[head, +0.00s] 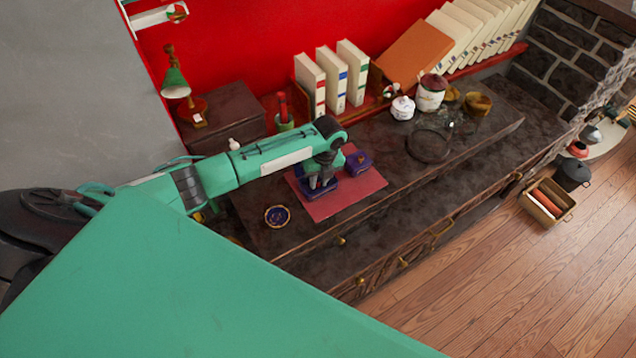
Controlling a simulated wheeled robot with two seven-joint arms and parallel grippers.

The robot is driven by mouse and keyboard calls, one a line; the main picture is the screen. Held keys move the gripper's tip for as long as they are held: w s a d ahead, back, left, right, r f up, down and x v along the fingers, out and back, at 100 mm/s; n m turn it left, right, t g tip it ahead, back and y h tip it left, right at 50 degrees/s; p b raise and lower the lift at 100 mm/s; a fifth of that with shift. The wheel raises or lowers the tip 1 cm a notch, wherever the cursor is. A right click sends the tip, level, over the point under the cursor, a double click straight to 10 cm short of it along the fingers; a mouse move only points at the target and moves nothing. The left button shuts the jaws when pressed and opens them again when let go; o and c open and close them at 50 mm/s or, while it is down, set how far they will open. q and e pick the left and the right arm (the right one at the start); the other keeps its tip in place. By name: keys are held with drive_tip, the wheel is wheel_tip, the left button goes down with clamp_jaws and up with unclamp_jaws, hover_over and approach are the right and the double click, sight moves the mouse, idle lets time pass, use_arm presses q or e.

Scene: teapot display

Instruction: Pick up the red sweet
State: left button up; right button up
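My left gripper (319,183) points down over the red mat (322,209) on the dark cabinet top. Its fingertips are at a small dark purple box (320,190); touching or just above it, I cannot tell. The fingers are small and dark, so their opening is unclear. A second purple box (357,164) stands on the mat just right of the gripper, with a small reddish spot on top. I cannot make out a red sweet for certain; the gripper may hide it. My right gripper is out of view.
A round blue-and-gold dish (277,216) lies left of the mat. A glass dome (430,145), a lidded jar (431,93) and a white pot (402,108) stand to the right. Books (332,76) and a green lamp (175,82) are behind. The cabinet top is clear in front.

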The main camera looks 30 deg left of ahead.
use_arm(q)
clamp_jaws()
drive_tip(key=shift+r, duration=0.1)
idle(0.3)
